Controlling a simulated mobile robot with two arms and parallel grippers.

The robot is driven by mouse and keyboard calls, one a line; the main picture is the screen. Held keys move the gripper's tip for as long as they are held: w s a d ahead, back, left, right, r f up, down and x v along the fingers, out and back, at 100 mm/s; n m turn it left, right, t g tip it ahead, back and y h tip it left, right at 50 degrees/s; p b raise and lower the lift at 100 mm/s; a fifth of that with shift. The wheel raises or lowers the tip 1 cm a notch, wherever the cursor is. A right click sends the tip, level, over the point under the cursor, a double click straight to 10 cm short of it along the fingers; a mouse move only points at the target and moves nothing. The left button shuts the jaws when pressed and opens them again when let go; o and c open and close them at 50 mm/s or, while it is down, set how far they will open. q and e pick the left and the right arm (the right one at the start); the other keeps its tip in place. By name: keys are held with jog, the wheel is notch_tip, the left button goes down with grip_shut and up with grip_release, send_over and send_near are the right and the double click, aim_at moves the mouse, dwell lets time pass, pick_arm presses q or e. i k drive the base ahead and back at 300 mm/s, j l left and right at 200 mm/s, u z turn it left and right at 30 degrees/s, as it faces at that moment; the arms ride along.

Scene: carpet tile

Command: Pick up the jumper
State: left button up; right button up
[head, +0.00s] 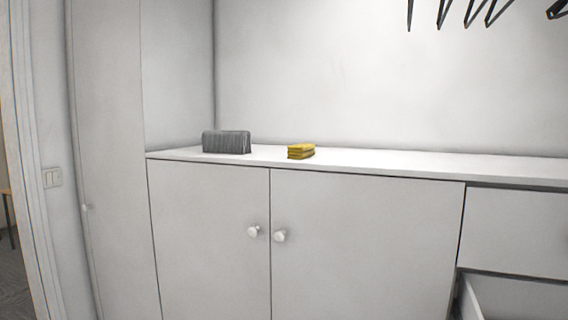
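No garment that I can clearly tell is a jumper shows in the head view. A small yellow folded stack (301,151), perhaps cloth, lies on the white counter top (400,162). A grey ribbed block-like item (226,142) stands to its left on the same counter; I cannot tell whether it is folded knitwear. The two are apart, with a short gap of bare counter between them. Neither of my grippers shows in this view.
Below the counter are two shut cabinet doors (210,230) with round knobs. A drawer (515,298) at the lower right appears open. Dark hangers (478,12) hang at the top right. A doorway edge (25,150) is at the far left. The counter's right part is clear.

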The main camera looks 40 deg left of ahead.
aim_at(233, 141)
jog(key=u, duration=1.7)
jog(key=i+j, duration=0.1)
jog(key=i, duration=0.45)
jog(key=i+j, duration=0.1)
jog(key=i, duration=0.45)
jog(key=j+u, duration=0.05)
